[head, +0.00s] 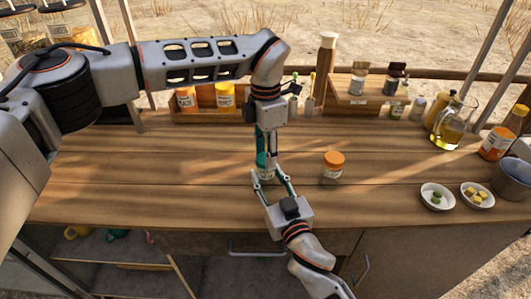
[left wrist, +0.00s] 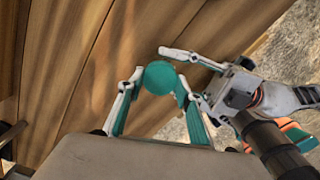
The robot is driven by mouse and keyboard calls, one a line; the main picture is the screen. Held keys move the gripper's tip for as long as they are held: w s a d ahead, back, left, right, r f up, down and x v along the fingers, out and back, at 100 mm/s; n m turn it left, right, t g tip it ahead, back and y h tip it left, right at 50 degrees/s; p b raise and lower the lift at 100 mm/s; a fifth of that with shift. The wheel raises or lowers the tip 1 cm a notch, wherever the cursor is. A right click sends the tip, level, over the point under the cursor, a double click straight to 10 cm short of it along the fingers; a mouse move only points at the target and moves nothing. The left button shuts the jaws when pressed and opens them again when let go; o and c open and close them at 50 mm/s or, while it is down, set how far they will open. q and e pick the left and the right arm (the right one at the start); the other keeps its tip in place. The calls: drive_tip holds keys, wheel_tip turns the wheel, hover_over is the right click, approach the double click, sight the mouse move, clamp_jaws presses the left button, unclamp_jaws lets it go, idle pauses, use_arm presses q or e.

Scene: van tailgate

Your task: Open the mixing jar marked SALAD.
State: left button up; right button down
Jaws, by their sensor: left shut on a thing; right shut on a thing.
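A jar with a round teal lid (head: 262,160) stands on the wooden counter near its front. It also shows from above in the left wrist view (left wrist: 158,77). Its body and label are mostly hidden by my grippers, so I cannot read its marking. My left gripper (head: 264,151) comes down from above and is shut on the lid, with one finger on each side. My right gripper (head: 266,176) reaches in from the front and is shut on the jar below the lid. Its fingers also show beside the jar in the left wrist view (left wrist: 181,76).
An orange-lidded jar (head: 333,166) stands to the right on the counter (head: 120,180). Two small bowls, one with green bits (head: 437,197) and one with yellow pieces (head: 477,195), sit farther right near an oil jug (head: 452,125). Orange and yellow jars (head: 225,97) stand behind.

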use_arm(q)
drive_tip(key=n, duration=0.5)
drive_tip(key=shift+n, duration=0.3)
drive_tip(key=n, duration=1)
drive_tip(key=shift+n, duration=0.3)
drive_tip(key=n, duration=1)
drive_tip(key=shift+n, duration=0.3)
drive_tip(key=n, duration=0.4)
drive_tip(key=shift+r, duration=0.35)
drive_tip(key=shift+r, duration=0.8)
